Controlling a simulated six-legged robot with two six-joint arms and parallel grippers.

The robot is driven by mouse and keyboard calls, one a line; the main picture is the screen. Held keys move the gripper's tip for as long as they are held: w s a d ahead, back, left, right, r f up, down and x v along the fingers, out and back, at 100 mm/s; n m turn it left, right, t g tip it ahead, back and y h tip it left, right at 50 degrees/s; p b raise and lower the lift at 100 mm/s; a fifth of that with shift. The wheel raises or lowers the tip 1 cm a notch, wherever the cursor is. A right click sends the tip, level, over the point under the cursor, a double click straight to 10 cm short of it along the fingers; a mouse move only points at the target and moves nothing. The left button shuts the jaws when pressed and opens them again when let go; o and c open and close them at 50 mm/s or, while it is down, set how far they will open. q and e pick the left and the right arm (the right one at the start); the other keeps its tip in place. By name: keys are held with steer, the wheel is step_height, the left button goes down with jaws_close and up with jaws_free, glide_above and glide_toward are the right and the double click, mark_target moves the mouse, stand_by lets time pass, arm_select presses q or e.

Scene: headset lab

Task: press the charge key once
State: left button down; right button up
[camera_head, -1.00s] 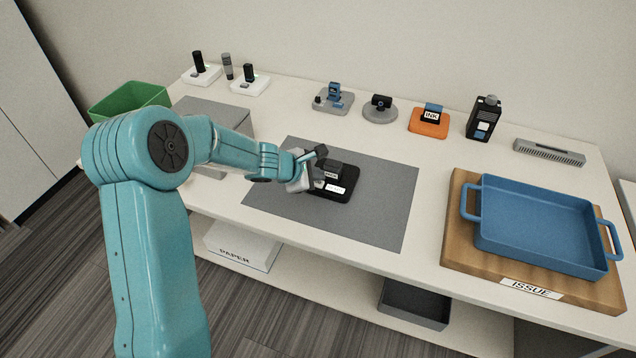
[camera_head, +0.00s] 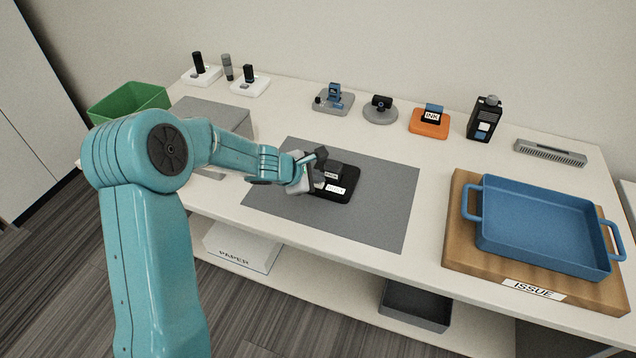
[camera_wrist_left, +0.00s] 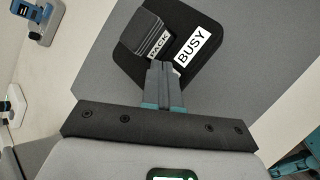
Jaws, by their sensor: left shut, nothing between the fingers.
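A black pad (camera_head: 345,184) lies on the grey mat, carrying a dark block labelled PACK (camera_head: 334,171) and a white label reading BUSY (camera_head: 335,188). The wrist view shows the pad (camera_wrist_left: 205,75), the PACK block (camera_wrist_left: 146,38) and the BUSY label (camera_wrist_left: 193,46) close up. My left gripper (camera_head: 318,172) is shut and empty, its fingertips (camera_wrist_left: 165,70) over the pad beside the PACK block. A small pale part shows beside the fingertips. I cannot make out a marked charge key; the fingers may cover it. My right gripper is not in view.
The grey mat (camera_head: 386,210) is clear around the pad. A grey box (camera_head: 215,112) and green bin (camera_head: 130,100) stand at left. Small devices line the back, including an orange INK stand (camera_head: 428,125). A blue tray (camera_head: 540,230) rests on a wooden board (camera_head: 458,235) at right.

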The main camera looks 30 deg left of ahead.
mark_target(316, 186)
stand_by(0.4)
arm_select(q)
steer(key=shift+r+p, duration=0.75)
steer(key=shift+r, duration=0.05)
step_height(316, 186, up, 5)
steer(key=p, duration=0.4)
steer(key=shift+r+p, duration=0.1)
steer(key=shift+p, duration=0.25)
stand_by(0.4)
